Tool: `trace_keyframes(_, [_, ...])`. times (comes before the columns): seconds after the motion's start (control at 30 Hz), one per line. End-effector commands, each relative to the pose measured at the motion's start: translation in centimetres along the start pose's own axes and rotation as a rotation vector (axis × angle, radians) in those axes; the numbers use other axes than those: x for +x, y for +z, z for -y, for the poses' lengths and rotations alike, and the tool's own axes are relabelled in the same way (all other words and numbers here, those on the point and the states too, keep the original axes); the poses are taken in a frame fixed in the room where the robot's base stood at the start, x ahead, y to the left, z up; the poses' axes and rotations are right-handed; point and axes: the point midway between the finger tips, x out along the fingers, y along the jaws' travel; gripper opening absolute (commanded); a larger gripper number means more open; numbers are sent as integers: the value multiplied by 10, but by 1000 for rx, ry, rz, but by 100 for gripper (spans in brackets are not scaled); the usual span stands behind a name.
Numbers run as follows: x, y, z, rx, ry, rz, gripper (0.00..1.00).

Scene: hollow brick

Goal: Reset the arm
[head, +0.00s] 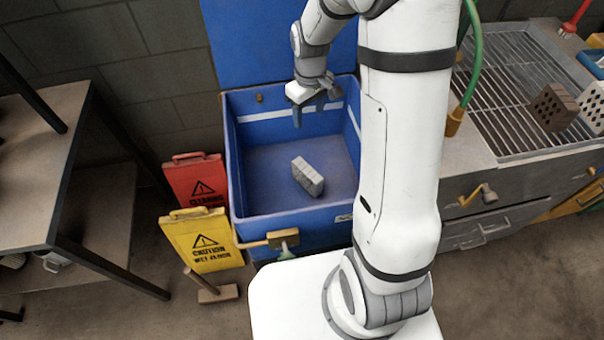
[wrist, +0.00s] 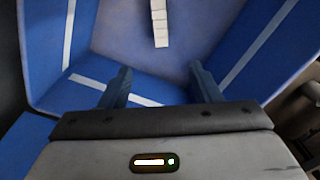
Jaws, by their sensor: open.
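My gripper (head: 309,108) is above the back part of a blue bin (head: 234,190), with its fingers pointing down. In the wrist view my gripper (wrist: 157,85) is open, with its two fingers apart and nothing between them. A grey brick (head: 308,176) lies in the bin, apart from the gripper. It also shows in the wrist view (wrist: 159,22) at the top edge, partly cut off. My arm rises on the right and hides part of the bin's right side.
Right of my arm is a counter with a metal grate (head: 500,90), holding a dark brick (head: 552,107) and a pale brick (head: 593,107). Red (head: 193,180) and yellow (head: 203,241) floor signs stand left of the bin. A table (head: 40,165) stands at the far left.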

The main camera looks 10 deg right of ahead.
Motion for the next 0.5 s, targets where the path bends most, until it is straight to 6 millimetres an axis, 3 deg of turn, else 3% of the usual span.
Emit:
trace_keyframes(0.2, [-28, 0, 0, 0, 1, -2, 57])
trace_keyframes(0.5, [-32, 0, 0, 0, 0, 1, 57])
